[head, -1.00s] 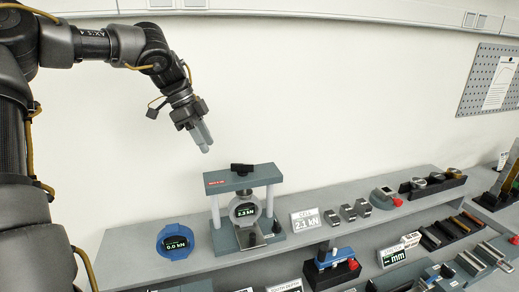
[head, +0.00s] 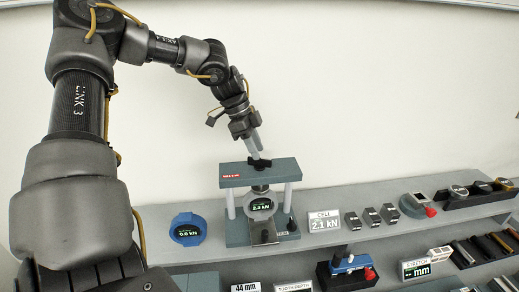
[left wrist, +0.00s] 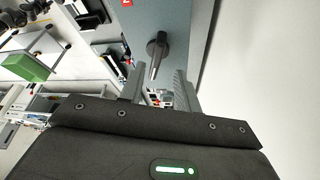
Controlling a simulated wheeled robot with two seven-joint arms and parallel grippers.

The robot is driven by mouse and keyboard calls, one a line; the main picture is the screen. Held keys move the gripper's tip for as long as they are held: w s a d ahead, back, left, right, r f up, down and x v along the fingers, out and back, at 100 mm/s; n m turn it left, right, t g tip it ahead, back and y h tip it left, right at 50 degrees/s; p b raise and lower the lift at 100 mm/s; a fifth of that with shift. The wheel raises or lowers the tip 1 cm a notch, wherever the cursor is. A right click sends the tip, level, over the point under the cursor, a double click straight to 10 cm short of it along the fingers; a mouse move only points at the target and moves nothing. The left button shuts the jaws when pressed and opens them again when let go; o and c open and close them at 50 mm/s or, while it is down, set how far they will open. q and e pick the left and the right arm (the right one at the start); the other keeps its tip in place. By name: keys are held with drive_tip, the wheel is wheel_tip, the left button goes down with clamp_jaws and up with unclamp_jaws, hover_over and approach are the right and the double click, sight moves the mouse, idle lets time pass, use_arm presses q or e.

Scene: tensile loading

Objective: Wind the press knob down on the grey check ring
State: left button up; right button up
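The press (head: 258,174) stands on the shelf, with a grey top beam on two silver columns. Its black press knob (head: 260,163) sits on the beam; in the left wrist view the knob (left wrist: 157,50) has a bar handle. The grey check ring (head: 260,205) stands in the press under the beam, its display reading about 2.3 kN. My left gripper (head: 256,151) points down just above the knob. In the left wrist view the gripper's fingers (left wrist: 158,88) are apart, with the bar's end showing in line with the gap. I cannot tell whether they touch the knob. My right gripper is out of view.
A blue ring (head: 187,230) reading 0.0 kN stands left of the press. A lower shelf in front is crowded. The wall behind is clear.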

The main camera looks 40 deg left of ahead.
sight(260, 163)
use_arm(q)
drive_tip(key=shift+d+f, duration=0.15)
drive_tip(key=shift+f, duration=0.35)
drive_tip(key=shift+s+d+f+p, duration=0.15)
drive_tip(key=shift+f+p, duration=0.15)
drive_tip(key=shift+s+d+f, duration=0.1)
drive_tip(key=shift+f, duration=0.1)
drive_tip(key=shift+d+f, duration=0.1)
drive_tip(key=shift+w+f, duration=0.1)
drive_tip(key=shift+w, duration=0.1)
clamp_jaws()
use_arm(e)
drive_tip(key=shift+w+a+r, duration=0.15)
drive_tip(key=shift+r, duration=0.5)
